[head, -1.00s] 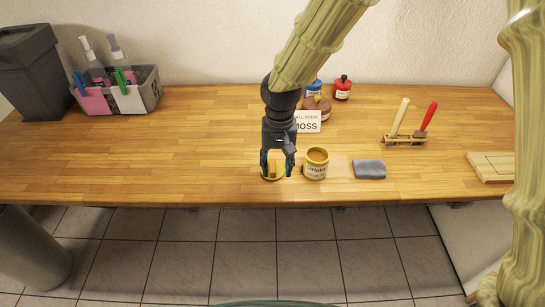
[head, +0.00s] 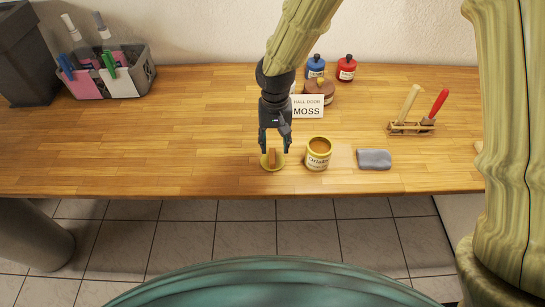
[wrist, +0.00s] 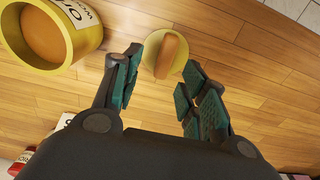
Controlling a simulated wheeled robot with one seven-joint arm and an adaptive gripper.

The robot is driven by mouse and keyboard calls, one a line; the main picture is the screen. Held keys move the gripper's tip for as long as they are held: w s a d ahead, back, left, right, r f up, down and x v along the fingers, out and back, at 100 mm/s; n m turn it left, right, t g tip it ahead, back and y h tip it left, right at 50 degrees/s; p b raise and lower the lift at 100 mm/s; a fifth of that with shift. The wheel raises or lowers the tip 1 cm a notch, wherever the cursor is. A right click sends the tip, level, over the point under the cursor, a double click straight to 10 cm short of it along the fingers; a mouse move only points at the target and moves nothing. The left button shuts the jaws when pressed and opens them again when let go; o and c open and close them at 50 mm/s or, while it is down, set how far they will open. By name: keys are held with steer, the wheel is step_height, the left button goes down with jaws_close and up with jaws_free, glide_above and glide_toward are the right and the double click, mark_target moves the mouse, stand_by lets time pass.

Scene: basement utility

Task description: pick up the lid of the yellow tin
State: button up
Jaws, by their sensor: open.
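The yellow tin (head: 318,155) stands open on the wooden bench, brown inside, with a lettered label; in the wrist view the tin (wrist: 50,35) is at upper left. Its lid (head: 272,166), a small yellow disc with a brown block-like handle, lies flat on the bench left of the tin. In the wrist view the lid (wrist: 153,62) and its handle (wrist: 168,55) show beyond and between the fingertips. My gripper (head: 272,150) is open and empty, pointing down over the lid; its two fingers (wrist: 158,72) show in the wrist view. Contact with the lid cannot be told.
A grey folded cloth (head: 374,159) lies right of the tin. A sign reading MOSS (head: 307,107) stands behind, with blue (head: 315,67) and red (head: 346,68) bottles. A tool rack (head: 412,128) is at right, a grey caddy (head: 108,75) at left. The bench's left-middle is clear.

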mark_target(273, 155)
steer(key=shift+s+a+f+p, duration=0.1)
steer(key=shift+s+f+p, duration=0.1)
steer(key=shift+f+p, duration=0.35)
steer(key=shift+s+a+f+p, duration=0.1)
steer(key=shift+a+f+p, duration=0.1)
steer(key=shift+f+p, duration=0.5)
steer(key=shift+f, duration=1.35)
jaws_close()
